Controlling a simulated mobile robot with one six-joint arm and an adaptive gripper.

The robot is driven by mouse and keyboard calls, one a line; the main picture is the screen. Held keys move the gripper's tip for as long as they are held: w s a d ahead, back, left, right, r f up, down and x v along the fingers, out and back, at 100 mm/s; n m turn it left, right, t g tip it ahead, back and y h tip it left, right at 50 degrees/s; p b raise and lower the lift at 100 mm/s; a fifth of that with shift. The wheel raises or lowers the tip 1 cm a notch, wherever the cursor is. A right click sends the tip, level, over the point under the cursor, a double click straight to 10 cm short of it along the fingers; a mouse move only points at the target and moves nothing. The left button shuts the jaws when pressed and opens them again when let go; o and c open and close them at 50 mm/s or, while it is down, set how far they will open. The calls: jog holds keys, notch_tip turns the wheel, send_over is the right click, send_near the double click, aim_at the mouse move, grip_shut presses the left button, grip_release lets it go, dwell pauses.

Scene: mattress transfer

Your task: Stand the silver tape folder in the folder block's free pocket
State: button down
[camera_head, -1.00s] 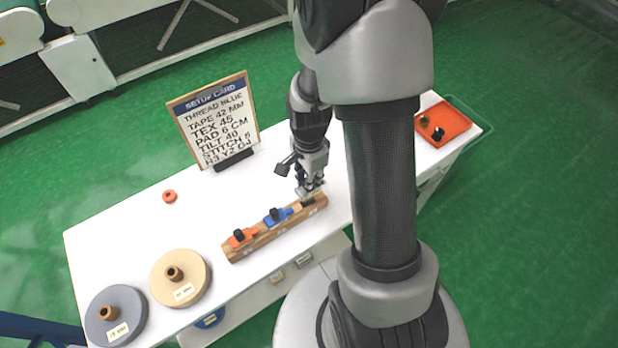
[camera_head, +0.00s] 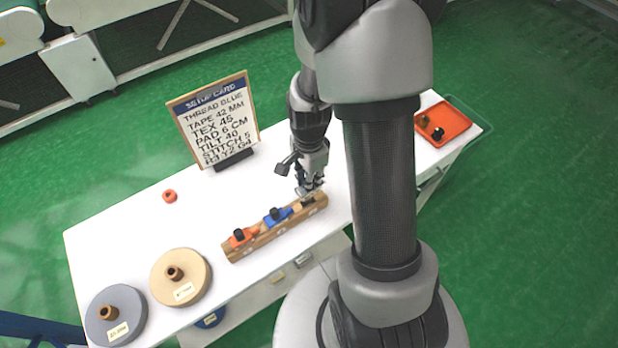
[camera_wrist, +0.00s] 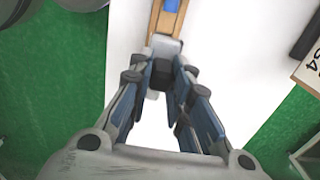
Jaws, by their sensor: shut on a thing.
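The wooden folder block (camera_head: 262,240) lies on the white table near its front edge, with an orange folder (camera_head: 240,238) and a blue folder (camera_head: 277,215) standing in it. My gripper (camera_head: 311,185) is over the block's right end. In the wrist view my gripper (camera_wrist: 165,92) is shut on the silver tape folder (camera_wrist: 163,43), holding it by its black knob (camera_wrist: 156,76). The silver folder's front end meets or overlaps the end of the block (camera_wrist: 168,20) in that view. I cannot tell whether it is seated in the pocket; the fingers hide its lower part.
A setup card (camera_head: 216,118) stands behind the block. A small orange ring (camera_head: 169,196) lies to the left. A tan spool (camera_head: 190,291) and a grey spool (camera_head: 125,327) are at the front left. An orange tray (camera_head: 448,120) with small parts is at the far right.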

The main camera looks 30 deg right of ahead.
jog(key=shift+f+b, duration=2.25)
jog(key=shift+f, duration=0.6)
jog(key=c, duration=1.4)
grip_release()
jog(key=shift+r, duration=0.1)
notch_tip(320, 180, up, 12)
jog(key=shift+f, duration=0.1)
jog(key=s+a+r+n+t, duration=0.1)
jog(key=s+a+r+n, duration=0.2)
jog(key=s+r+n, duration=0.1)
jog(key=s+a+r+n+t, duration=0.2)
jog(key=s+a+r+n, duration=0.2)
jog(key=s+r+n, duration=0.1)
jog(key=s+a+r+n+t, duration=0.1)
jog(key=s+a+r+n, duration=0.2)
jog(key=r+n, duration=0.3)
jog(key=shift+s+a+n+t, duration=0.2)
jog(key=shift+s+n, duration=0.2)
jog(key=shift+n, duration=0.25)
jog(key=shift+s+a+n+t, duration=0.15)
jog(key=shift+s+n, duration=0.25)
jog(key=shift+n, duration=0.25)
